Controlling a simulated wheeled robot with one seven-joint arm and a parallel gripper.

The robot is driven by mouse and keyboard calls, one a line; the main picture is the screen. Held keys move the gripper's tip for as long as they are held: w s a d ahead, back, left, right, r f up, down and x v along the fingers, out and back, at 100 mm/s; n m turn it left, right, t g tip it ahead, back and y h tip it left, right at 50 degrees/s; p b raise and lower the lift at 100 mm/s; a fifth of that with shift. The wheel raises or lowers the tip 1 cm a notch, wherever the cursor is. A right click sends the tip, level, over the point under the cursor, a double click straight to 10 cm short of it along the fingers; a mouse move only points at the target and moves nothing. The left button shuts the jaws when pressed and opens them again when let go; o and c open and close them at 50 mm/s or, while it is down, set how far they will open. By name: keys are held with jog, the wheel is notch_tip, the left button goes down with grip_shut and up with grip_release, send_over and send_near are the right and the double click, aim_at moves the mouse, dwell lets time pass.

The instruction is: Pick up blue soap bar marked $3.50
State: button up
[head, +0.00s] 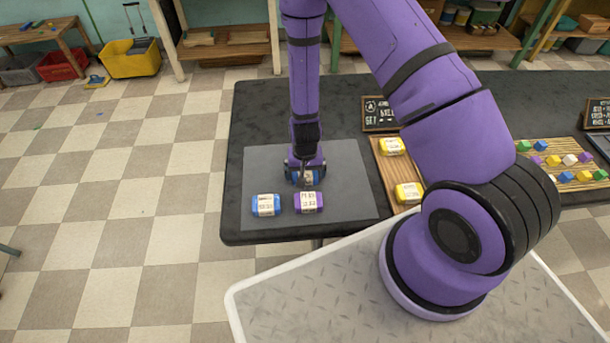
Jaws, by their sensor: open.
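Two blue wrapped soap bars lie on a grey mat (345,170) on the black table. One blue bar (266,205) is at the mat's front left, with a pale label too small to read. The other blue bar (295,178) is partly hidden under my gripper (304,177). A purple bar (308,202) lies just in front of it, with a pale label. My gripper is open and points down over the rear blue bar. Its fingertips are small here, and I cannot tell if they touch the bar. Which blue bar reads $3.50 cannot be told.
A wooden board with yellow bars (409,193) lies right of the mat. Small chalkboard signs (379,114) and a board of coloured cubes (561,175) are farther right. The mat's right part is clear. My arm hides some of the table.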

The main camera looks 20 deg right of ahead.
jog(key=shift+f, duration=0.2)
jog(key=c, duration=0.8)
jog(key=shift+r, duration=0.1)
